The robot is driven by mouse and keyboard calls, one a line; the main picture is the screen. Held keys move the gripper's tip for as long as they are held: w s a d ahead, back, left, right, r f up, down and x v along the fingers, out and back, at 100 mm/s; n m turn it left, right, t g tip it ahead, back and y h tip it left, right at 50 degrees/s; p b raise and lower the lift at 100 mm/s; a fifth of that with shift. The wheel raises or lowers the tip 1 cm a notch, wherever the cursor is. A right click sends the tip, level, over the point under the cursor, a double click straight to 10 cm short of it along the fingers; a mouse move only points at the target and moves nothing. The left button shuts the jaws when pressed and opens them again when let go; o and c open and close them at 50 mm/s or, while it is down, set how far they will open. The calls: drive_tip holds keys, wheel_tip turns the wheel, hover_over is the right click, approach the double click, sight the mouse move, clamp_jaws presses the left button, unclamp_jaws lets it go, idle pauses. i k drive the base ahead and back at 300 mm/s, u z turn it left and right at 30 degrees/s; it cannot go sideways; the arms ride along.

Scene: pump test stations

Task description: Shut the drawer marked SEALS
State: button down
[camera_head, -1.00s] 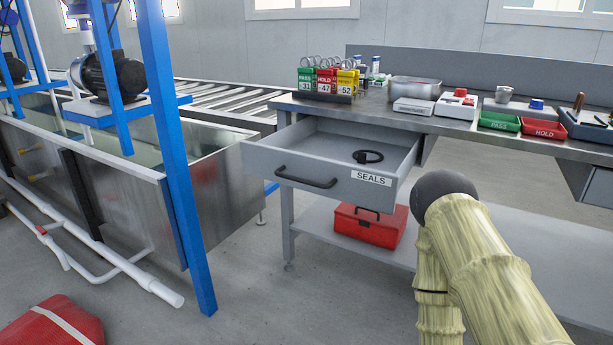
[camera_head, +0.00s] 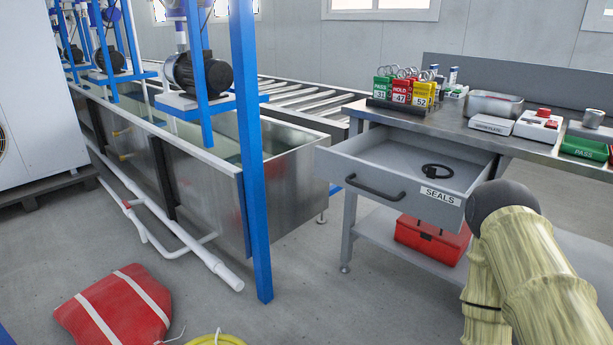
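The drawer marked SEALS (camera_head: 403,205) is pulled well out from under the workbench (camera_head: 470,134). Its grey front carries a dark bar handle (camera_head: 376,189) and a white SEALS label (camera_head: 440,196). A black ring-shaped item (camera_head: 437,171) lies inside the drawer. My arm, in a pale yellowish cover with a dark rounded joint, shows at the lower right and overlaps the view near the drawer's right corner. My gripper is not visible, so its state does not show.
A red toolbox (camera_head: 430,240) sits on the bench's lower shelf. A blue post (camera_head: 250,150) and a metal tank (camera_head: 205,180) stand to the left. A red bag with white stripes (camera_head: 115,310) and a yellow coil (camera_head: 215,339) lie on the floor. Floor before the drawer is clear.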

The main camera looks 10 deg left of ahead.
sight(383, 163)
drive_tip(key=u, duration=0.8)
drive_tip(key=k, duration=1.05)
drive_tip(key=u, duration=0.85)
drive_tip(key=i, duration=1.4)
drive_tip(key=z, duration=1.65)
drive_tip(key=i, duration=0.5)
drive_tip(key=z, duration=0.5)
